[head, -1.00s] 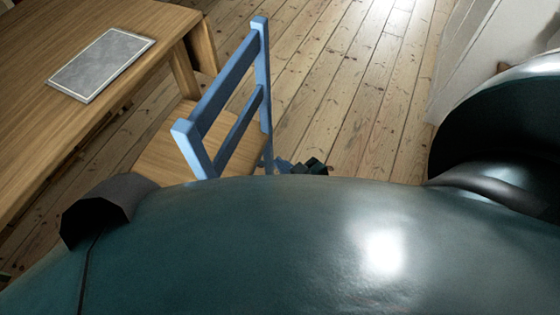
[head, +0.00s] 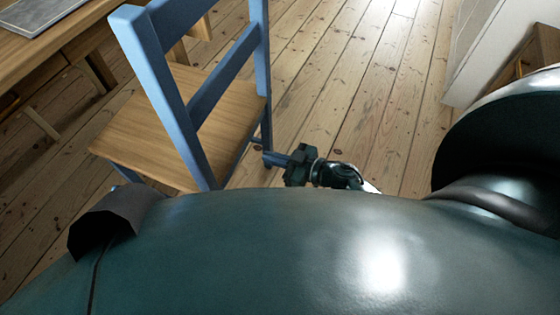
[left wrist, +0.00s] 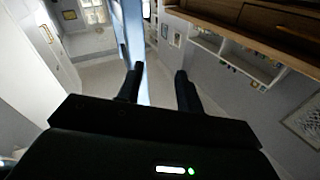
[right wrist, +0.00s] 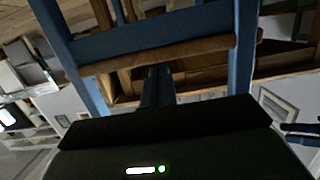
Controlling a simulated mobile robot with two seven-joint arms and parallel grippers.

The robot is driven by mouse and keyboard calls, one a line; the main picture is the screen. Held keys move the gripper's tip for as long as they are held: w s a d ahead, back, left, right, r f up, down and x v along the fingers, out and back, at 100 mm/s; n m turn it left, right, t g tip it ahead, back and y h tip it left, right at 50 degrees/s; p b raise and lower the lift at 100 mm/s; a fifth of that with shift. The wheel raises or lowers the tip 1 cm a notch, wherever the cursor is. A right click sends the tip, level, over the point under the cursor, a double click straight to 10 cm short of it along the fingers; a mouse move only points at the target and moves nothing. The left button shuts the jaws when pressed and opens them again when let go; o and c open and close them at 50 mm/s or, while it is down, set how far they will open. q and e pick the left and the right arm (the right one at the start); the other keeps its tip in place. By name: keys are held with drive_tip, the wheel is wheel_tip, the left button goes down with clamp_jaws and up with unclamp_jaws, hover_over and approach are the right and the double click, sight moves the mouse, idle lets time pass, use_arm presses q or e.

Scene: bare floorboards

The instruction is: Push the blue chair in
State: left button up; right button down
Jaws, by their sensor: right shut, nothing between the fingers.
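The blue chair (head: 225,80) has a blue frame and a wooden seat (head: 145,125). It stands in the left half of the head view, its back towards me. My right gripper (head: 275,158) is shut and empty, low beside the chair's right side; I cannot tell whether it touches. In the right wrist view its closed fingers (right wrist: 157,85) point at the chair's blue frame (right wrist: 150,40) and seat edge. My left gripper (left wrist: 158,82) is open in the left wrist view, with a blue chair post (left wrist: 132,40) beyond its fingers. My body hides the left gripper in the head view.
A wooden table (head: 90,25) with a grey framed board (head: 35,12) stands at the upper left, beyond the chair. Bare floorboards (head: 350,100) are clear to the chair's right. A white panel (head: 490,50) stands at the right edge.

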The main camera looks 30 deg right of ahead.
use_arm(q)
drive_tip(key=d+t+h+b, duration=0.1)
drive_tip(key=b, duration=0.4)
drive_tip(key=shift+w+d+f+n, duration=0.1)
drive_tip(key=shift+w+f+n, duration=0.05)
drive_tip(key=shift+n, duration=0.25)
use_arm(e)
drive_tip(key=w+a+f, duration=0.3)
drive_tip(key=w+a, duration=0.1)
drive_tip(key=w, duration=0.1)
drive_tip(key=shift+w+a+f, duration=0.15)
drive_tip(key=shift+f, duration=0.25)
